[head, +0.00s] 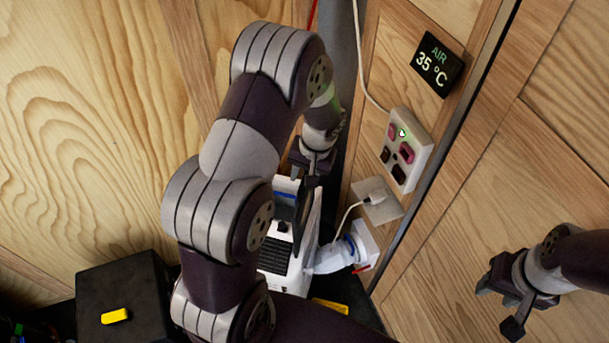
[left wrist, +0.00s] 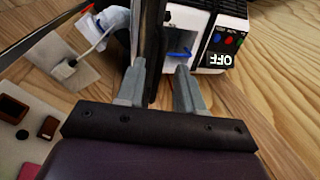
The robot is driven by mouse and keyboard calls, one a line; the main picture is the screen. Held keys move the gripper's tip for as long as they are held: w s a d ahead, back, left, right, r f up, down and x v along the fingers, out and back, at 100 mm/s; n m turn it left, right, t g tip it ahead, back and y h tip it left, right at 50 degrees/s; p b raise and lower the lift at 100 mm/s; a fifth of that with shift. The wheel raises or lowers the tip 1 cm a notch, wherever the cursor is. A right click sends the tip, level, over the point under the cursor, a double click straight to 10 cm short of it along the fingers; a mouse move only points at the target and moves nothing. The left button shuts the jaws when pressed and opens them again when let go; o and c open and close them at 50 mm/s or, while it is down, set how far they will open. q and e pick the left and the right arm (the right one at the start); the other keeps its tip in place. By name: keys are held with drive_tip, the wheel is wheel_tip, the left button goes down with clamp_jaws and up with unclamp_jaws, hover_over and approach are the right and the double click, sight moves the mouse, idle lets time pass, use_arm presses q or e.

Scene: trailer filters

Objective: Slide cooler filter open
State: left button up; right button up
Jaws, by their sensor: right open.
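The white cooler (head: 312,225) stands in the corner at the middle of the head view, partly hidden by my left arm. In the left wrist view the cooler (left wrist: 192,19) has an OFF display and a blue handle-like piece (left wrist: 180,52). My left gripper (left wrist: 158,84) is open, its fingers apart just before the cooler; it also shows in the head view (head: 304,178). A dark upright slab (left wrist: 152,45) shows between the fingers, close to the left one; I cannot tell whether they touch. My right gripper (head: 500,305) is open and empty, away from the cooler.
A white hose (head: 330,257) joins the cooler to a wall port. A socket panel (head: 407,150), a plug with cord (head: 375,197) and a temperature display (head: 436,65) are on the right wall. A black box (head: 130,290) with a yellow piece stands at lower left.

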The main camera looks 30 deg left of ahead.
use_arm(q)
drive_tip(key=shift+s, duration=0.15)
drive_tip(key=shift+d+r, duration=0.1)
drive_tip(key=shift+r, duration=0.25)
wheel_tip(320, 180, up, 12)
drive_tip(key=d+b, duration=0.1)
drive_tip(key=d, duration=0.1)
drive_tip(key=shift+w+d+f+b, duration=0.15)
drive_tip(key=shift+w+b, duration=0.1)
drive_tip(key=shift+b, duration=0.05)
drive_tip(key=shift+w, duration=0.1)
